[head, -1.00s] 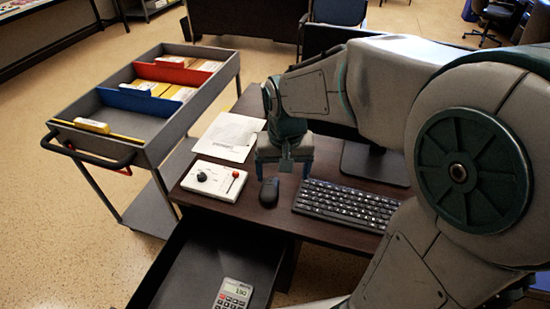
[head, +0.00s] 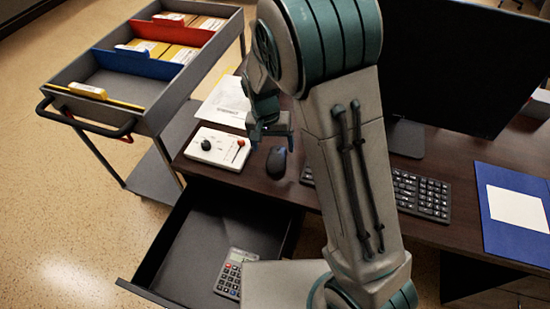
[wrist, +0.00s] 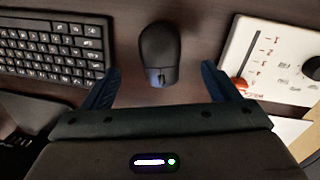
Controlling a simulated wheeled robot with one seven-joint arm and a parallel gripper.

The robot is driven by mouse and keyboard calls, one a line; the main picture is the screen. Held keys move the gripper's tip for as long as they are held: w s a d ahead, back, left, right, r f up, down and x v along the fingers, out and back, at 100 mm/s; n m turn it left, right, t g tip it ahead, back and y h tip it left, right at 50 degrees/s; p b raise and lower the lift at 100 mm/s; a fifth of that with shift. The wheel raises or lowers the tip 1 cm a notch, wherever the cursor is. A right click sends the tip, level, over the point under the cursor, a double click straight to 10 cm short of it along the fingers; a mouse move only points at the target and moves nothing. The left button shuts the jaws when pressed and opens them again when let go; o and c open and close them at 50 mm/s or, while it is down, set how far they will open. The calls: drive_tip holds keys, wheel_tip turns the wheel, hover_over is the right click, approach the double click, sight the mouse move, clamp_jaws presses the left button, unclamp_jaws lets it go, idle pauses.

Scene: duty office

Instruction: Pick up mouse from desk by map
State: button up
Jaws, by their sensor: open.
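The black mouse (head: 277,161) lies on the dark brown desk (head: 262,183), between the white control box and the keyboard. In the wrist view the mouse (wrist: 159,53) lies just beyond the open fingers, centred between them. My gripper (head: 271,141) hangs over the desk just behind the mouse in the head view. It also shows in the wrist view (wrist: 160,90), with its two dark blue fingers spread apart and nothing between them. No map can be made out.
A white control box (head: 217,147) with a red lever stands left of the mouse. A black keyboard (head: 421,194) lies to the right, partly behind my arm. An open drawer (head: 180,250) holds a calculator (head: 235,274). A grey cart (head: 150,123) stands at left.

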sight(276, 158)
drive_tip(key=shift+w+d+f, duration=0.1)
drive_tip(key=shift+d+f, duration=0.05)
drive_tip(key=shift+f, duration=1)
drive_tip(key=shift+d+f, duration=0.15)
drive_tip(key=shift+f, duration=1.05)
drive_tip(key=shift+w+d+f, duration=0.1)
drive_tip(key=shift+d+f, duration=0.05)
drive_tip(key=shift+f, duration=1)
drive_tip(key=c, duration=1.1)
drive_tip(key=shift+r, duration=0.1)
